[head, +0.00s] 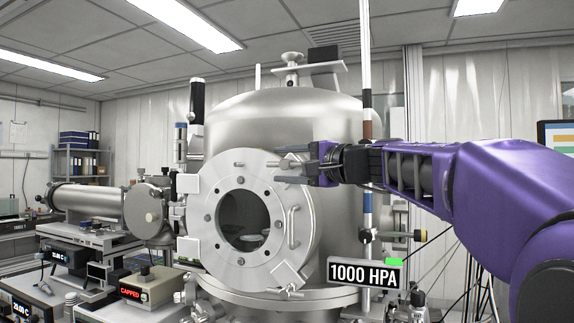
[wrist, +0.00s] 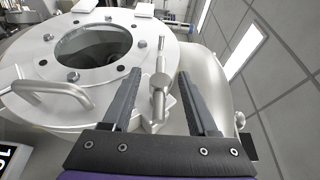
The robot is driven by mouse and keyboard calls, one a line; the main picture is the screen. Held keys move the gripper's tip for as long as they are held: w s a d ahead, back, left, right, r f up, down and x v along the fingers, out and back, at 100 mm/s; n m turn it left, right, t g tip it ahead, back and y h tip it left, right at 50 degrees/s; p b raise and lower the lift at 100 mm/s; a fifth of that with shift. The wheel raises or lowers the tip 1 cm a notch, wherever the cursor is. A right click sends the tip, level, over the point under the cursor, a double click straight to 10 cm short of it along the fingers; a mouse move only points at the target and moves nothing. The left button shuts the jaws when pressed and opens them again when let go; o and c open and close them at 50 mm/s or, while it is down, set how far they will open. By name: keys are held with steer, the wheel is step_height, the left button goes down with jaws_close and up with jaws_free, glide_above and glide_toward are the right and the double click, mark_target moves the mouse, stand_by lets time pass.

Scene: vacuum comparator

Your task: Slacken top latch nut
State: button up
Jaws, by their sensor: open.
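The top latch (head: 289,162) sits at the upper right of the round metal door (head: 228,181). In the wrist view its nut (wrist: 160,82) is a silver hub with a thin bar running through it. My gripper (wrist: 158,72) is open, with one dark finger on each side of the nut and a visible gap on both sides. In the head view my gripper (head: 284,171) reaches in from the right, at the top latch, and its fingers partly hide the latch.
A curved door handle (head: 293,222) lies below the latch and also shows in the wrist view (wrist: 52,95). A lower latch (head: 290,277) is at the door's bottom right. A vertical striped pole (head: 367,100) and a 1000 HPA display (head: 363,273) stand near my arm.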

jaws_close()
steer(key=shift+r+p, duration=0.2)
steer(key=shift+p, duration=0.3)
steer(key=shift+r+g+h+p, duration=0.25)
steer(key=shift+h+p, duration=0.35)
steer(key=shift+p, duration=0.5)
steer(key=n+g+h+p, duration=0.1)
steer(key=p, duration=0.2)
steer(key=shift+f+g, duration=0.1)
steer(key=shift+g, duration=0.15)
steer(key=h, duration=0.1)
steer(key=n+g+h, duration=0.1)
steer(key=g+h, duration=0.1)
steer(key=h, duration=0.1)
steer(key=shift+f+p, duration=0.25)
steer(key=shift+p, duration=0.05)
steer(key=shift+f+n+g+h, duration=0.1)
steer(key=shift+n+g+h, duration=0.6)
steer(key=shift+h, duration=0.9)
steer(key=shift+f+h, duration=0.1)
steer(key=shift+h, duration=0.2)
